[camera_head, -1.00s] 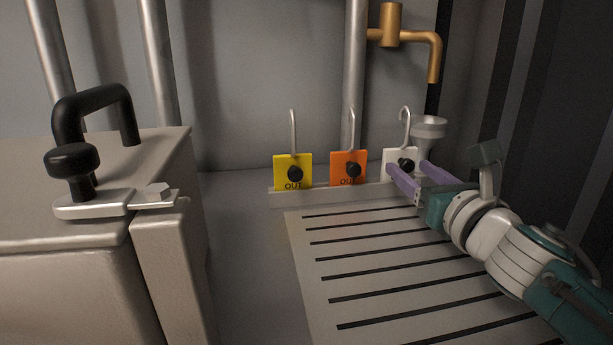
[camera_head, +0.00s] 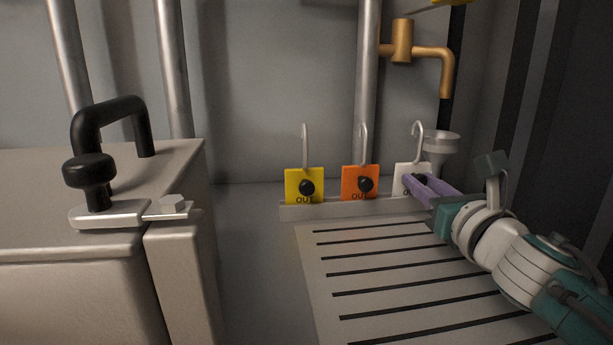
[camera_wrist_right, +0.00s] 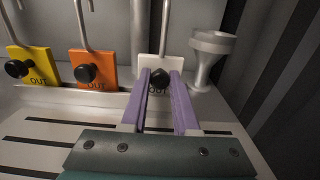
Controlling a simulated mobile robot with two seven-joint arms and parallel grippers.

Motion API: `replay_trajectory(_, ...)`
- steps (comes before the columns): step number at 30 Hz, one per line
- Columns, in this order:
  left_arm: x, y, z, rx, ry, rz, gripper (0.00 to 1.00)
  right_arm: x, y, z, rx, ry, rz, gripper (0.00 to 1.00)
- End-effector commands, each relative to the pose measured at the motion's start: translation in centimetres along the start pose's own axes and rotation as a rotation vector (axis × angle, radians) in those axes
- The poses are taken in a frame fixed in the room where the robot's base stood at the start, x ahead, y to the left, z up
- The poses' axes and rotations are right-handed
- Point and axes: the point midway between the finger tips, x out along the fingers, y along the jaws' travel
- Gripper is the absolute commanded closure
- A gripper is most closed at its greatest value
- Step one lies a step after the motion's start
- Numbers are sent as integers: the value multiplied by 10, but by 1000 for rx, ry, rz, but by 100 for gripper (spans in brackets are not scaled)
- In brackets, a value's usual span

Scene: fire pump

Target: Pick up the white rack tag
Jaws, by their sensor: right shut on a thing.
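The white rack tag (camera_head: 403,170) stands upright on the right of the rail, its wire hook pointing up. It also shows in the right wrist view (camera_wrist_right: 147,62), with a black knob (camera_wrist_right: 160,80) on its face and partly hidden lettering. My right gripper (camera_head: 412,181) reaches in from the right. Its purple fingers are shut on the tag's knob, one finger on each side in the right wrist view. The tag's lower edge still appears at the rail, and I cannot tell whether it touches. My left gripper is not in view.
An orange tag (camera_head: 352,175) and a yellow tag (camera_head: 293,180) stand to the left on the same rail (camera_head: 330,209). A grey funnel (camera_wrist_right: 212,42) is close on the right. A brass pipe (camera_head: 403,42) hangs above. A slotted panel (camera_head: 330,290) lies in front.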

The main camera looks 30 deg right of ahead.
Motion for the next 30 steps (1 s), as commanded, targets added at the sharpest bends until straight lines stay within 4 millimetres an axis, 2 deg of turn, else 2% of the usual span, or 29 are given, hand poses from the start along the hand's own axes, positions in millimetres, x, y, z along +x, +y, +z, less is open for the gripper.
replay_trajectory(8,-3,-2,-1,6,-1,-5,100,0,0,3,0,0,0,100)
replay_trajectory(30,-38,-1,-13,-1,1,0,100,0,0,44,-2,0,0,100)
